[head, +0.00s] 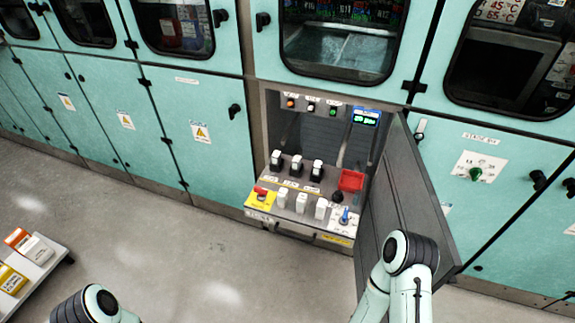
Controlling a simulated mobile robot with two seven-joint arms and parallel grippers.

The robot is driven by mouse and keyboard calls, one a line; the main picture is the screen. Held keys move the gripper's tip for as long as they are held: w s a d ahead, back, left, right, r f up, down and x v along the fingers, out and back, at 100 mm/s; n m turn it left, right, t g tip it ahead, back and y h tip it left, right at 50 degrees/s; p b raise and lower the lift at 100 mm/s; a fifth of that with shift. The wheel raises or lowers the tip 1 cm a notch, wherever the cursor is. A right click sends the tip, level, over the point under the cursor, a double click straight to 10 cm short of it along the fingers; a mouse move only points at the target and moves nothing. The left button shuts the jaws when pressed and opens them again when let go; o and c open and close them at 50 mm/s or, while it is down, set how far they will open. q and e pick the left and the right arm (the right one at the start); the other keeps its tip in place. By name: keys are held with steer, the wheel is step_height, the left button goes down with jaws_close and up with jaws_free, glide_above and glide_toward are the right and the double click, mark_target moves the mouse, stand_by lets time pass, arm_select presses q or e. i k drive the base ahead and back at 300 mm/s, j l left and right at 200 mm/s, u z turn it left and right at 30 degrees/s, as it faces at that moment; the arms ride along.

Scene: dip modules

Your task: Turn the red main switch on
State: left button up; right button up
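A small red switch handle (261,190) sits on a yellow plate (262,201) at the left front of the panel in the open cabinet bay. Its exact position is too small to read. A larger red square part (351,180) is at the right of the same panel. My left arm shows only as a rounded joint at the bottom left. My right arm shows at the bottom, in front of the open door. Neither gripper is in the picture.
The dark grey cabinet door (408,200) stands open to the right of the bay. The panel also has black switches (296,165), white switches (301,203) and a blue lever (345,215). A cart (38,268) with boxes stands at left. The floor before the bay is clear.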

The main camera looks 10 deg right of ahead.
mark_target(261, 192)
steer(key=i+j, duration=2.45)
steer(key=i+j+z, duration=0.1)
steer(key=z, duration=0.4)
steer(key=j+z, duration=0.1)
steer(key=z, duration=0.4)
steer(key=i+j+z, duration=0.1)
steer(key=z, duration=0.35)
steer(key=j, duration=0.1)
